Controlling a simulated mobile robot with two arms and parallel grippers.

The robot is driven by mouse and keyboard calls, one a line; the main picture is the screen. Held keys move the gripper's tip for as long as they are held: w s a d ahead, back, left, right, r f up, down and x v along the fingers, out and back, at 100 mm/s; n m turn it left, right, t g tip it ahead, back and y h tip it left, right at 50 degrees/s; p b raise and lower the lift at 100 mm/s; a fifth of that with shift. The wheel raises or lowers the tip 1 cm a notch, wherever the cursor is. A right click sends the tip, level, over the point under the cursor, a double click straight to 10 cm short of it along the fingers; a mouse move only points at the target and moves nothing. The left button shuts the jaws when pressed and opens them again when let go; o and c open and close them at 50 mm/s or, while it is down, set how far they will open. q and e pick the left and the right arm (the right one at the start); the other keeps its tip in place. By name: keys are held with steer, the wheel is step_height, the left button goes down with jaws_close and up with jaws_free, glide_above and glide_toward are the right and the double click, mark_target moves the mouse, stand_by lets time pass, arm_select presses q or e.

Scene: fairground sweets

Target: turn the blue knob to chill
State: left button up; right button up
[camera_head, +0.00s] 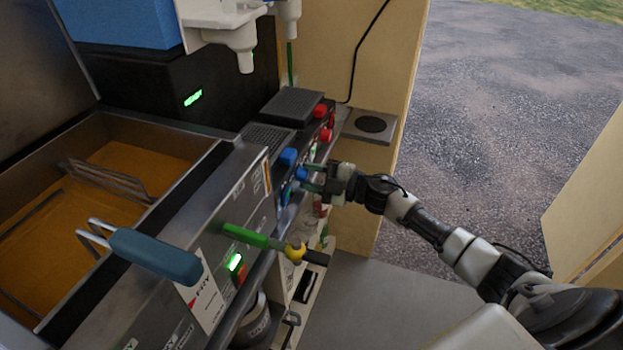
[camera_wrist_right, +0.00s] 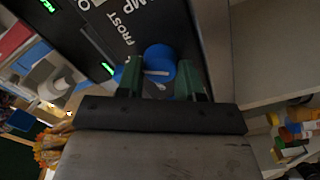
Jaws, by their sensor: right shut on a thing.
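The blue knob (camera_head: 300,173) is on the front panel of the dark machine with blue and red controls. My right gripper (camera_head: 313,177) reaches it from the right, with its green fingers at the knob. In the right wrist view the blue knob (camera_wrist_right: 160,60) sits between the fingertips of my right gripper (camera_wrist_right: 160,80), which is shut on it. A white pointer line shows on the knob. The panel beside it reads "FROST"; I cannot make out a "chill" mark. My left gripper is not in view.
Another blue knob (camera_head: 288,157) sits just above, with red knobs (camera_head: 325,135) farther along. A fryer with oil and a blue-handled basket (camera_head: 155,255) is at left. A green lever with a yellow end (camera_head: 245,236) juts out below. Open ground lies right.

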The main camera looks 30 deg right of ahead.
steer(key=n+b, duration=0.2)
steer(key=n, duration=0.3)
steer(key=shift+f+n, duration=0.15)
steer(key=shift+n, duration=0.25)
steer(key=shift+b, duration=0.35)
steer(key=o, duration=0.9)
steer(key=b+v, duration=0.1)
steer(key=v, duration=1)
